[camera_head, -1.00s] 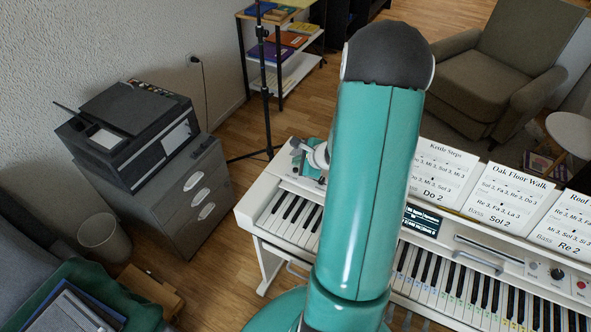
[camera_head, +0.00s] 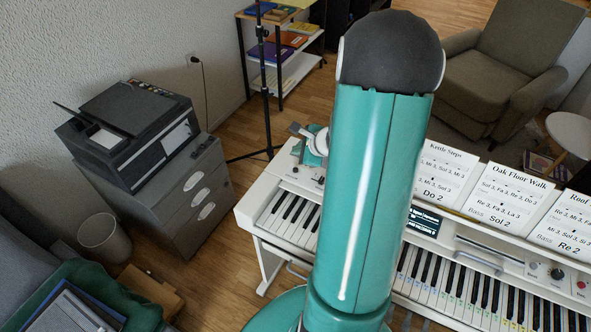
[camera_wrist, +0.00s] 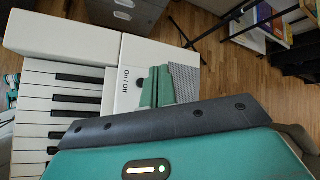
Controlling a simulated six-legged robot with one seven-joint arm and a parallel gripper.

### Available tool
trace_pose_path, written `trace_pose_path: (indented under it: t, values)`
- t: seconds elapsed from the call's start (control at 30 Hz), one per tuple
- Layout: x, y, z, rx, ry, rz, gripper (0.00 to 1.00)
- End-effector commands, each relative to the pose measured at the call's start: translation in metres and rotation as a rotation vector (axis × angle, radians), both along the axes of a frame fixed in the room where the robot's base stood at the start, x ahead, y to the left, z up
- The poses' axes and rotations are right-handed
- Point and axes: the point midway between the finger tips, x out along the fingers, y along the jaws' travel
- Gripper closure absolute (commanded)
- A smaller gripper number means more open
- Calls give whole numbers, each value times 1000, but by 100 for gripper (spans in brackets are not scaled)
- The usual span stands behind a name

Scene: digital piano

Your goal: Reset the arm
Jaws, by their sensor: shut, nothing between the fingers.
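My teal arm stands upright across the middle of the head view, hiding part of the white digital piano (camera_head: 247,212). The wrist end of the arm shows just left of the arm, above the piano's left end. In the wrist view, my gripper (camera_wrist: 160,88) has its green fingers together, with nothing between them. It appears over the piano's end panel (camera_wrist: 60,40), beside the On/Off label and the keys. I cannot tell how high the fingers are above the panel.
Song sheets (camera_head: 447,175) stand along the piano's back. A printer (camera_head: 125,125) sits on a grey cabinet (camera_head: 190,215) at left. A black stand pole (camera_head: 264,80) rises behind the piano's left end. An armchair (camera_head: 490,85) and round table (camera_head: 572,130) are at the right.

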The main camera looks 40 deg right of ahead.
Motion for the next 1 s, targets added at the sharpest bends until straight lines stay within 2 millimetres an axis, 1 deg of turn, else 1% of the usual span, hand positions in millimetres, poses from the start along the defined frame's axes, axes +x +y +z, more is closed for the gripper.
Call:
trace_pose_path:
  t: [0.5, 0.57, 0.63, 0.67, 0.77, 0.8, 0.87, 0.9, 0.97, 1.0]
  values:
    - [0, 0, 0, 0, 0, 0, 100]
    - [1, 2, 1, -3, -1, 8, 100]
    - [4, 9, 8, -20, -4, 42, 100]
    - [7, 16, 13, -33, -6, 71, 100]
    - [17, 48, 39, -103, -15, 215, 100]
    - [20, 66, 52, -141, -18, 294, 100]
    - [22, 96, 71, -205, -23, 422, 100]
    - [22, 116, 84, -250, -25, 510, 100]
    - [19, 145, 101, -316, -27, 636, 100]
    - [15, 163, 111, -362, -26, 719, 100]
